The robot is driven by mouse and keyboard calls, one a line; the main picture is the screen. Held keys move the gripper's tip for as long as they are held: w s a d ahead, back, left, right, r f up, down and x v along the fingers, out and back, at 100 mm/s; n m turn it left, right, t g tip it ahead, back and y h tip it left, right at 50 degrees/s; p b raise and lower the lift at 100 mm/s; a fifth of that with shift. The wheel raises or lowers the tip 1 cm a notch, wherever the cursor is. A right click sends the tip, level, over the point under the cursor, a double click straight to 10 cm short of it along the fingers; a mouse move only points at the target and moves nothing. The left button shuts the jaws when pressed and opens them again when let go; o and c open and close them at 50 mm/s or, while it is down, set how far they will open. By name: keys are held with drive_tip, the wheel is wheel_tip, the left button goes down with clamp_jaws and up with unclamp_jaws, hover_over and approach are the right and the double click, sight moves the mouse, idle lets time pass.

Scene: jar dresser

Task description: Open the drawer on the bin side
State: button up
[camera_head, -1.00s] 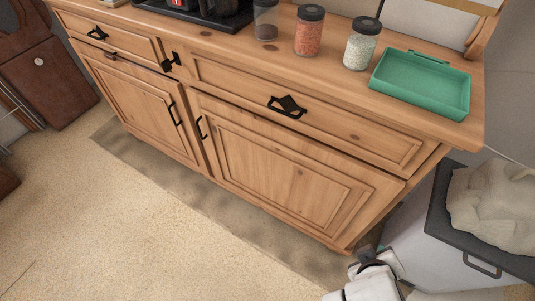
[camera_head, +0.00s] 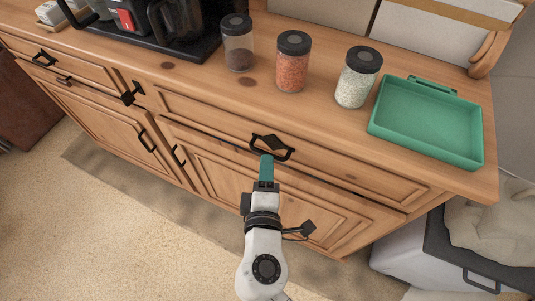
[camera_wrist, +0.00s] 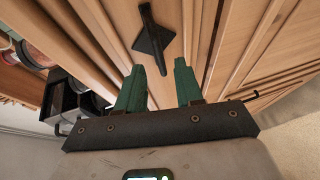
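The wooden dresser's right drawer (camera_head: 350,172), on the side of the bin (camera_head: 425,262), looks shut. Its black handle (camera_head: 271,147) has a diamond-shaped plate. My gripper (camera_head: 266,158) is just below and in front of this handle, its green fingers pointing at the drawer. In the wrist view, my gripper (camera_wrist: 159,66) is open, its two fingers apart. The handle (camera_wrist: 150,36) lies ahead, with one end near the gap between the fingertips. I cannot tell whether they touch it.
On the dresser top stand a green tray (camera_head: 425,125), a white-filled jar (camera_head: 357,80), an orange-filled jar (camera_head: 292,65), a dark-filled jar (camera_head: 238,45) and a coffee machine (camera_head: 130,18). The left drawer (camera_head: 75,68) is shut. Floor is clear at front left.

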drive_tip(key=shift+w+f, duration=0.2)
drive_tip(key=shift+w, duration=0.8)
drive_tip(key=shift+w+f, duration=0.15)
drive_tip(key=shift+w, duration=0.8)
clamp_jaws()
drive_tip(key=shift+f, duration=0.1)
